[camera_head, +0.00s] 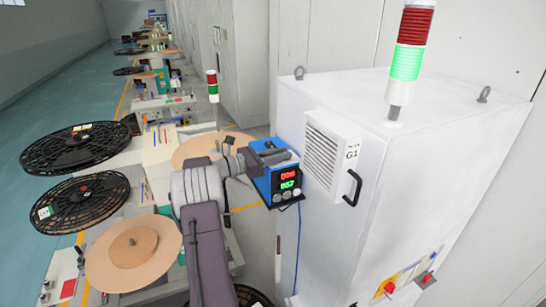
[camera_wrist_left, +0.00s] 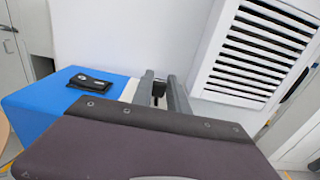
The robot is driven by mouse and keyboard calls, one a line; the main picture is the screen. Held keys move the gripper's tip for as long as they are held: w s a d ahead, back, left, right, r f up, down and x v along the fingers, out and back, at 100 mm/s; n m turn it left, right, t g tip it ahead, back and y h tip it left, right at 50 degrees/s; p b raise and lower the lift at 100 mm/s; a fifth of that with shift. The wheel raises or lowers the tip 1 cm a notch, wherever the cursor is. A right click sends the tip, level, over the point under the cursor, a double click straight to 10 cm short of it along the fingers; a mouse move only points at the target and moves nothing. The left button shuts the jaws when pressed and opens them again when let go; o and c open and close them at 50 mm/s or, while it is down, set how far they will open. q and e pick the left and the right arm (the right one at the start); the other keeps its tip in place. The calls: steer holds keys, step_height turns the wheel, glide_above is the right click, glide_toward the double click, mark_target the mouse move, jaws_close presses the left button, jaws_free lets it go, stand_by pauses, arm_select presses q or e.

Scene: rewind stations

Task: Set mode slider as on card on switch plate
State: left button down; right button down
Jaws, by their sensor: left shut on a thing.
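The blue box (camera_head: 262,184) with red and green number displays stands by the white cabinet; its top also shows in the left wrist view (camera_wrist_left: 50,105). My left gripper (camera_head: 264,157) is at this box in the head view. In the left wrist view its two grey fingers (camera_wrist_left: 163,88) reach past the box's right side and are shut on a small black knob, which looks like the mode slider (camera_wrist_left: 158,87). A pale strip, seemingly the switch plate (camera_wrist_left: 130,90), shows beside the fingers. Its markings and card cannot be read, and my gripper hides much of it. My right gripper is not in view.
The white cabinet (camera_head: 390,140) with a louvred vent (camera_head: 321,156) and black handle (camera_head: 352,188) stands close on the right. A lit signal tower (camera_head: 409,55) is on top. Black reels (camera_head: 75,148) and a tan disc (camera_head: 133,253) fill the left; teal floor lies beyond.

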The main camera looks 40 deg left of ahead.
arm_select(q)
steer(key=shift+w+d+f, duration=0.25)
steer(key=shift+w+d, duration=0.15)
steer(key=shift+w, duration=0.1)
steer(key=shift+s+a, duration=0.1)
steer(key=c, duration=1.3)
jaws_free()
steer(key=shift+w, duration=0.4)
steer(key=b+v, duration=0.3)
steer(key=v, duration=0.6)
